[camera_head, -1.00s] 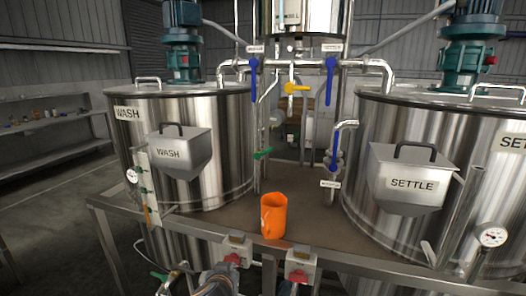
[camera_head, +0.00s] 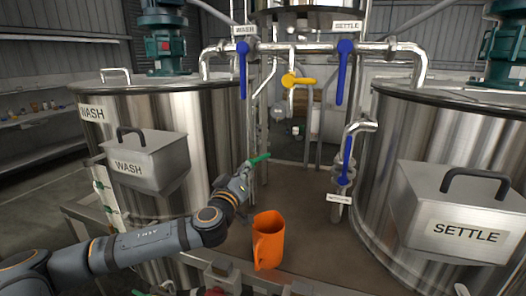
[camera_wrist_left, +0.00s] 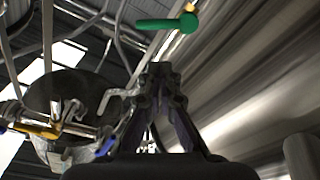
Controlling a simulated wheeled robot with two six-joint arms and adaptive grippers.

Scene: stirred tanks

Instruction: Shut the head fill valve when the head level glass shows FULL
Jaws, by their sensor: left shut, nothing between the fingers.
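A valve with a green lever (camera_head: 259,160) sits on the thin vertical pipe between the tanks; I read no label on it. The lever slants slightly up to the right. My left gripper (camera_head: 246,174) is shut and empty, just below and left of this lever. In the left wrist view the green lever (camera_wrist_left: 168,23) lies beyond the closed fingertips (camera_wrist_left: 160,72), apart from them in the picture. The head vessel (camera_head: 300,10) is mostly cut off at the top edge, and I cannot read its level glass. My right gripper is out of view.
Wash tank (camera_head: 200,115) and settle tank (camera_head: 395,125) flank the work area. Blue levers hang at wash (camera_head: 243,68) and settle (camera_head: 344,72), with a yellow lever (camera_head: 298,81) between. An orange jug (camera_head: 268,240) stands on the deck in front of my gripper.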

